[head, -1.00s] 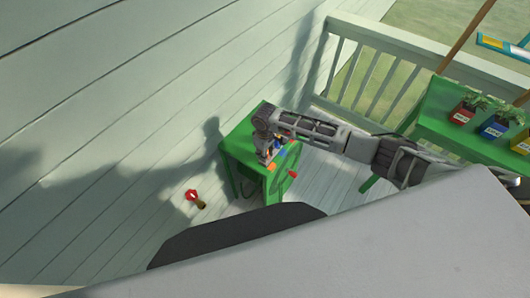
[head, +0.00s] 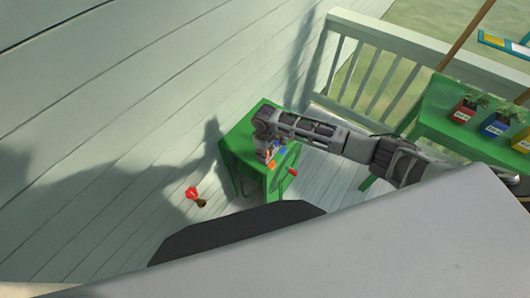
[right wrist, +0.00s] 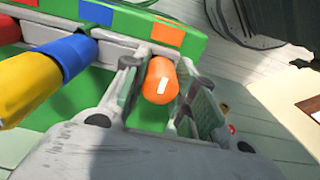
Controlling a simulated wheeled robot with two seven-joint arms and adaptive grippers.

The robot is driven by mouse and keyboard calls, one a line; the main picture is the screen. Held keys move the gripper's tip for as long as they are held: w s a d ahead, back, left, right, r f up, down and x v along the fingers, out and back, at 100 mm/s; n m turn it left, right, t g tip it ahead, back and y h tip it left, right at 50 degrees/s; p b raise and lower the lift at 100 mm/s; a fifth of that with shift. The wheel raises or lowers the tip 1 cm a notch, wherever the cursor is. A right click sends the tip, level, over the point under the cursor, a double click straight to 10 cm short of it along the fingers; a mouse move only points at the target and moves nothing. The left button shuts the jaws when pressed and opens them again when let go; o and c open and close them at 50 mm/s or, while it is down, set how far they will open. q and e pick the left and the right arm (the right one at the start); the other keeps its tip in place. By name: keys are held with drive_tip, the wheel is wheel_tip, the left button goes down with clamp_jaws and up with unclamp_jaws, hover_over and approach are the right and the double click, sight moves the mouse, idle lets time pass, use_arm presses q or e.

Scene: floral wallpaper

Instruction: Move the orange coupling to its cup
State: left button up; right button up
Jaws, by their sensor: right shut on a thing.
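The orange coupling (right wrist: 160,80) is between the two fingers of my right gripper (right wrist: 158,85), which is shut on it, in the right wrist view. Its rounded end faces the camera. I cannot tell whether the coupling touches the rack. In the head view my right gripper (head: 268,150) is over the small green table (head: 240,140) and hides most of the coloured pieces there. My left gripper is not in view.
A blue piece (right wrist: 72,57) and a yellow piece (right wrist: 28,88) lie close left of the gripper. A red tap (head: 192,193) is on the wall. Potted plants (head: 465,110) stand on another green table at right. A railing (head: 370,75) runs behind.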

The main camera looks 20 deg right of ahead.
drive_tip(key=shift+f, duration=0.2)
drive_tip(key=o, duration=1.1)
drive_tip(key=shift+r, duration=0.1)
drive_tip(key=shift+r, duration=5.9)
